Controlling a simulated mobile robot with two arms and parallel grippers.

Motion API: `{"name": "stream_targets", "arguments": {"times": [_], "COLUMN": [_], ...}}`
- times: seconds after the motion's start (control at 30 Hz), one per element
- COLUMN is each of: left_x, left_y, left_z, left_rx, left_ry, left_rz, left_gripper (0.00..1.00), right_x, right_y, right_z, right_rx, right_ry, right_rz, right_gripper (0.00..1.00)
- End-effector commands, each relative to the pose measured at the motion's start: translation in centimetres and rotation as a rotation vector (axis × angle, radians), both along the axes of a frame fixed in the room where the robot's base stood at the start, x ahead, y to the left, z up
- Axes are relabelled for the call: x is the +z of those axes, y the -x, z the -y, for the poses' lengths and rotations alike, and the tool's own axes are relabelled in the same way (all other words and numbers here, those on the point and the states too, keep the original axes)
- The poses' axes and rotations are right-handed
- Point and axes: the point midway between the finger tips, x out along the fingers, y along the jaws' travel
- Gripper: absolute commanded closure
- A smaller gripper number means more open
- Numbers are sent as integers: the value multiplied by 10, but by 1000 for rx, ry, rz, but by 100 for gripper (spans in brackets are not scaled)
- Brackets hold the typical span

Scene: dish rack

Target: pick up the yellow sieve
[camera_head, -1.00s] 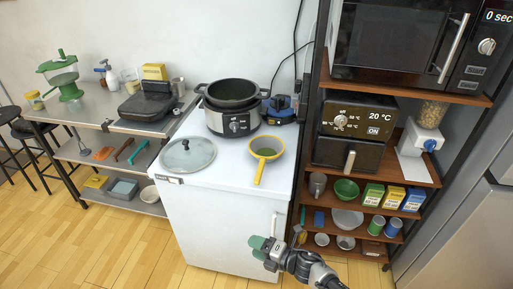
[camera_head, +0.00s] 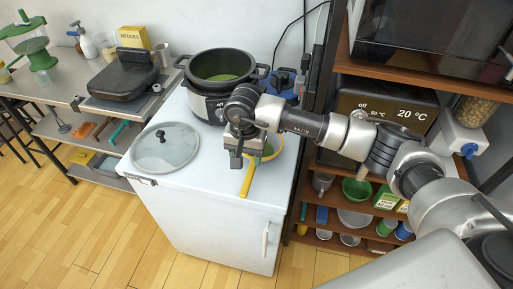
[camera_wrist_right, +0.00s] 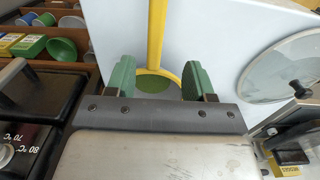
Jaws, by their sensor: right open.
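The yellow sieve (camera_head: 246,182) lies on the white cabinet top, its handle towards the front edge. My right gripper (camera_head: 238,158) is above it in the head view and hides part of its bowl. In the right wrist view, the sieve's yellow handle (camera_wrist_right: 157,35) runs upward in the picture. Its greenish bowl shows between the two green fingers of my right gripper (camera_wrist_right: 157,80), which are apart with nothing clamped. I cannot tell the exact height of the fingers above the sieve. My left gripper is not in view.
A black pot (camera_head: 222,68) with green contents stands just behind my gripper. A glass lid (camera_head: 166,148) lies to the left on the white cabinet (camera_head: 205,190). A shelf with an oven (camera_head: 385,105) and bowls stands to the right. The cabinet top's front is clear.

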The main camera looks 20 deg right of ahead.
Motion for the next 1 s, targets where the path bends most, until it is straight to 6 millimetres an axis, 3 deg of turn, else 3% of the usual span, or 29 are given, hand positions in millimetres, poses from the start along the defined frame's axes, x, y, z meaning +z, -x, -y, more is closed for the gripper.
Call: {"name": "stream_targets", "arguments": {"times": [0.1, 0.23, 0.5, 0.63, 0.9, 1.0], "left_x": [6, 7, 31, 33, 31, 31], "left_y": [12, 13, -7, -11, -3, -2], "left_z": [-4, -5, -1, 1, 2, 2], "left_rx": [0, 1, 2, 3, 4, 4], "left_ry": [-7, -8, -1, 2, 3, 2], "left_rz": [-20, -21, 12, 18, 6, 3], "left_gripper": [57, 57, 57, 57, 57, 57], "right_x": [-17, -27, -58, -75, -81, -81], "right_y": [0, 0, 3, 1, 1, 1], "right_z": [0, 0, 8, 7, 7, 7], "right_rx": [-3, -2, -5, -4, -3, -4], "right_ry": [-1, -3, -4, -7, -6, -6], "right_rz": [-4, -1, -7, -3, -1, -1], "right_gripper": [47, 47, 47, 47, 47, 59]}}
